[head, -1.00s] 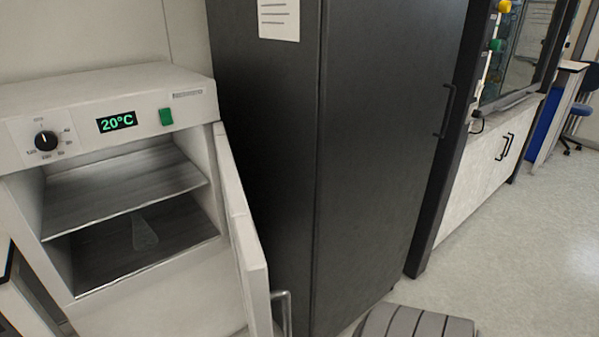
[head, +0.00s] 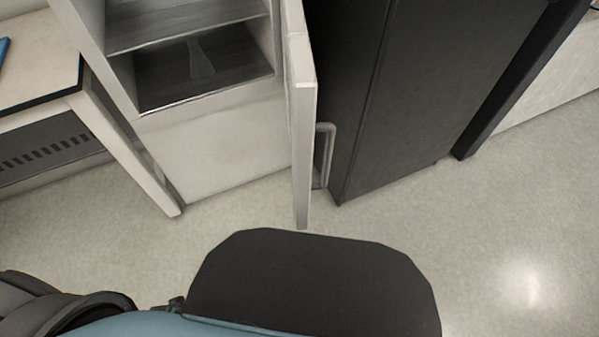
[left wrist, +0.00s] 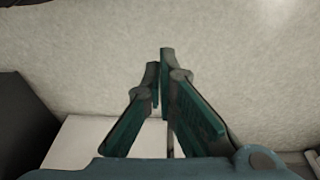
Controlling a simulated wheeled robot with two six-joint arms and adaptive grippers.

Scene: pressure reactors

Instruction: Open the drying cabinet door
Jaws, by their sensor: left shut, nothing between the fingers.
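The drying cabinet (head: 205,150) is the white box at the upper left of the head view, with its front open and metal shelves inside. Its door (head: 303,120) is swung wide open and seen nearly edge-on at the cabinet's right side. The door's grey bar handle (head: 326,155) faces right, close to the black cabinet. My left gripper (left wrist: 160,75) shows in the left wrist view, with its green-padded fingers shut and empty above the pale floor. It is apart from the handle. My right gripper is in neither view.
A tall black cabinet (head: 365,110) stands right of the open door. A white bench (head: 95,100) with a dark edge is at the left. A white surface (left wrist: 90,140) lies below the fingers in the left wrist view. Open floor (head: 480,230) spreads at the right.

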